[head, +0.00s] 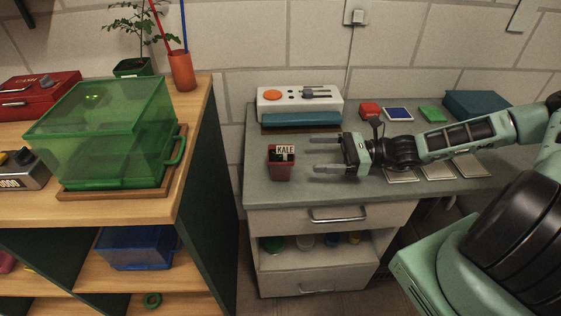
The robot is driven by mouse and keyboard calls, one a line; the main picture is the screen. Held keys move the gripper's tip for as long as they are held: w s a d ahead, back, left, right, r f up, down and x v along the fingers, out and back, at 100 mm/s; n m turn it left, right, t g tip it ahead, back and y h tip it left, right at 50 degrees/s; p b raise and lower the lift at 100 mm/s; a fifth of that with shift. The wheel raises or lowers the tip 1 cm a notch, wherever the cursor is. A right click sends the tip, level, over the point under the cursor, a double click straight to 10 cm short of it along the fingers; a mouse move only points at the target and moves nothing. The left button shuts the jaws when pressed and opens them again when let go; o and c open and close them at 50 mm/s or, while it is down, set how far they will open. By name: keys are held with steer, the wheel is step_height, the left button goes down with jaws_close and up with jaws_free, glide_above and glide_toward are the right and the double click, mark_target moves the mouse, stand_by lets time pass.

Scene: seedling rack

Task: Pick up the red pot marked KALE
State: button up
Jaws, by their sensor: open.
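A small red pot (281,168) with a white label reading KALE stands upright on the grey-green bench top (262,198), close to its left end. Dark contents show at its top. My gripper (314,154) is just to the right of the pot, with its two grey fingers pointing left toward it. The fingers are spread apart and nothing is between them. From this view I cannot tell exactly how far the fingertips are from the pot.
A white device with an orange button (272,95) stands behind. Flat pale tiles (401,175) lie under my arm. A green translucent box (100,140) stands on the wooden shelf (190,190) at left, across a gap. A drawer handle (338,216) sticks out below.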

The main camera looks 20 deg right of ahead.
glide_toward(269, 155)
steer(key=a, duration=0.2)
steer(key=a+r, duration=0.1)
steer(key=shift+w+a+r+p, duration=0.1)
steer(key=shift+w+a+p, duration=0.1)
steer(key=shift+w+p, duration=0.2)
steer(key=shift+f+p+x, duration=0.25)
steer(key=shift+x, duration=1.1)
steer(key=shift+f+p+x, duration=0.2)
steer(key=shift+x, duration=1.15)
steer(key=c, duration=1.1)
steer(key=shift+c, duration=0.2)
